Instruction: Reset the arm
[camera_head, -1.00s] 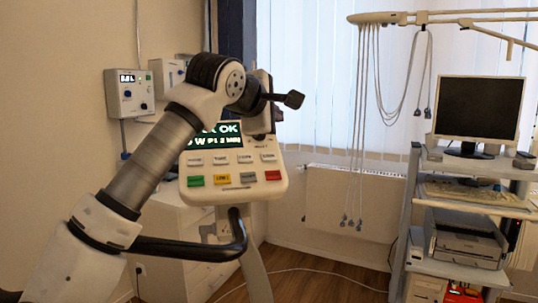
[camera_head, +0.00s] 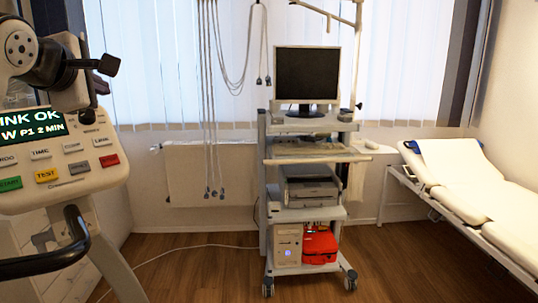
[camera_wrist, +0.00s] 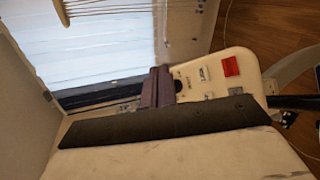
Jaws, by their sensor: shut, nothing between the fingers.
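My arm (camera_head: 18,52) shows at the left edge of the head view, mostly cut off, in front of the console. My gripper (camera_wrist: 158,88) shows in the wrist view as dark fingers that are together and empty. The fingers lie across the picture in front of the console's edge; I cannot tell whether they touch it. The white console (camera_head: 85,182) has a lit display and coloured keys, and is partly behind my arm. Its red key (camera_wrist: 231,66) also shows in the wrist view.
A grey cart (camera_head: 262,190) with a monitor (camera_head: 307,75), printer (camera_head: 310,187) and red bag (camera_head: 320,245) stands in the middle. A couch (camera_head: 465,190) stands at the right. Cables (camera_head: 209,110) hang before the blinds. The wooden floor (camera_head: 200,275) is open in front.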

